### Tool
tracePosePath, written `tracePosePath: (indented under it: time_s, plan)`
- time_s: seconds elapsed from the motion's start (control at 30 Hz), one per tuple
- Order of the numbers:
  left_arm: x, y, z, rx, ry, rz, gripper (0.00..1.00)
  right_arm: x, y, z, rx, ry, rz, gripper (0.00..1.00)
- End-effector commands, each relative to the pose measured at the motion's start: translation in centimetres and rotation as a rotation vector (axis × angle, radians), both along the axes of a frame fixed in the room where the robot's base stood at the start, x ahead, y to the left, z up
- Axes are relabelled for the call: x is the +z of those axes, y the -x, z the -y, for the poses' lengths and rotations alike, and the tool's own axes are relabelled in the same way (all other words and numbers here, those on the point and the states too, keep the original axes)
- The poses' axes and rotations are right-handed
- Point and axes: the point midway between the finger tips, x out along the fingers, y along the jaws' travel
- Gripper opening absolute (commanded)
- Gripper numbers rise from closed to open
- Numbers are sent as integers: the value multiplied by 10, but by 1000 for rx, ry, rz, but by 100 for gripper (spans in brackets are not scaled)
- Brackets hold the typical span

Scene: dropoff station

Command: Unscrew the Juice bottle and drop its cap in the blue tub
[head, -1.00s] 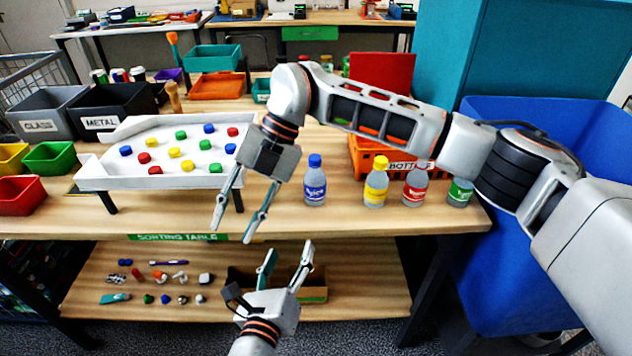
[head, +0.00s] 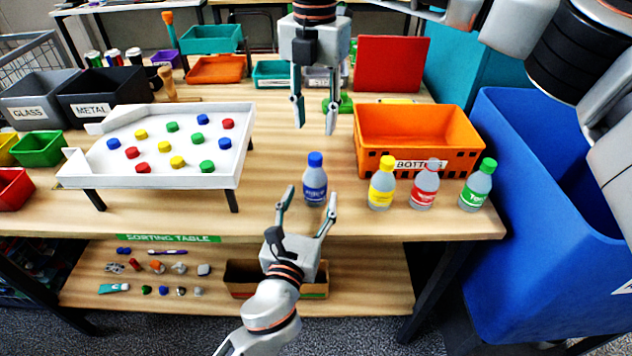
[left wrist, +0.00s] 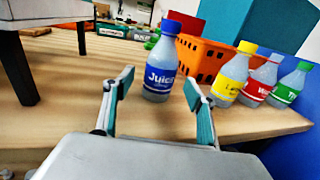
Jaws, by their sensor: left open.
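The Juice bottle (head: 315,185) stands upright near the table's front edge, with a blue label and its blue cap (head: 315,159) on. The bottle also shows in the left wrist view (left wrist: 160,75), just beyond and between the fingertips. My left gripper (head: 309,195) is open in front of the bottle, its fingers pointing at it and not closed on it. My right gripper (head: 315,128) is open and empty, pointing down, above the cap in the picture. A large blue tub (head: 540,260) stands at the right of the table.
A white tray (head: 85,172) with several coloured caps is at left. Bare tabletop lies between tray and Juice bottle.

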Motion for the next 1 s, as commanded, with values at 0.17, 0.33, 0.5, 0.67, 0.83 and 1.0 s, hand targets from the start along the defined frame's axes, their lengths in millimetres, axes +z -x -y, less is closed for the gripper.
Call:
tracePosePath:
  time_s: [0.17, 0.33, 0.5, 0.67, 0.83, 1.0]
  plan:
    - [1, -27, 7, 0, 2, 1, 56, 0, 0, 0, 1, -1, -1, 33]
    - [0, -43, 11, -1, 2, 0, 56, 0, 0, 0, 1, -1, -1, 33]
    - [0, -50, 12, -1, 3, -1, 56, 0, 0, 0, 1, -1, -1, 33]
    - [0, -50, 12, -1, 3, -1, 56, 0, 0, 0, 2, -1, -1, 33]
    - [0, -50, 12, -1, 3, -1, 30, 0, 0, 0, 2, -1, -1, 33]
    - [0, -50, 12, -1, 3, -2, 0, 0, 0, 0, 1, -1, -1, 33]
